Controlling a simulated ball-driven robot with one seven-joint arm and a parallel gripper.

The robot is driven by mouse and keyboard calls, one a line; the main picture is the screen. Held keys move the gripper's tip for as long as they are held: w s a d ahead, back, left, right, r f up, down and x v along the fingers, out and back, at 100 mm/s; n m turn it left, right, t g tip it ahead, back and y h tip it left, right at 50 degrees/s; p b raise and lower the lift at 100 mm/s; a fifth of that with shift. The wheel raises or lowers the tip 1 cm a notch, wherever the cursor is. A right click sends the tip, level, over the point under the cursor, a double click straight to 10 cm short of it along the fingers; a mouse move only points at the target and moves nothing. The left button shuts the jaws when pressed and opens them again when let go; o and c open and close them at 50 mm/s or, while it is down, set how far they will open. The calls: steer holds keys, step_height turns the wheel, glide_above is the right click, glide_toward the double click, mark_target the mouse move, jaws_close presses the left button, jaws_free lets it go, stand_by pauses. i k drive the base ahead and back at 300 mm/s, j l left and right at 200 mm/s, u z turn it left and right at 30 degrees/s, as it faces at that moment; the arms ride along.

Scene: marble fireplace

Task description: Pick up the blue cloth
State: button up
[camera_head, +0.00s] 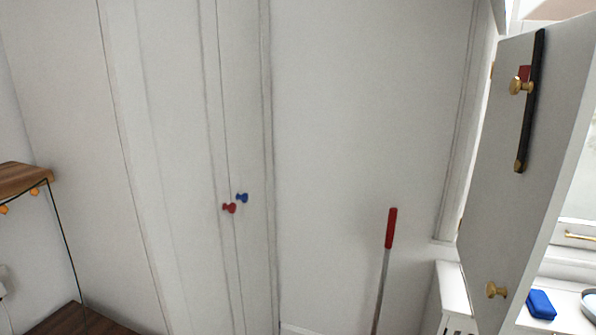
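A small, bright blue, block-shaped item (541,304), which may be the folded blue cloth, lies on a white surface (565,325) at the lower right. I cannot tell from its look whether it is cloth. It sits just right of the edge of an open white door and left of a round dish. My gripper does not show in this view.
The open white door (500,190) with brass knobs stands left of the blue item; a dark strip hangs by its upper knob. A red-handled pole (391,230) stands upright at centre right. A round dish (590,305) is cut off at the right edge. A wooden shelf (25,180) is left.

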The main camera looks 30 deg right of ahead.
mark_target(538, 304)
steer(key=z, duration=1.65)
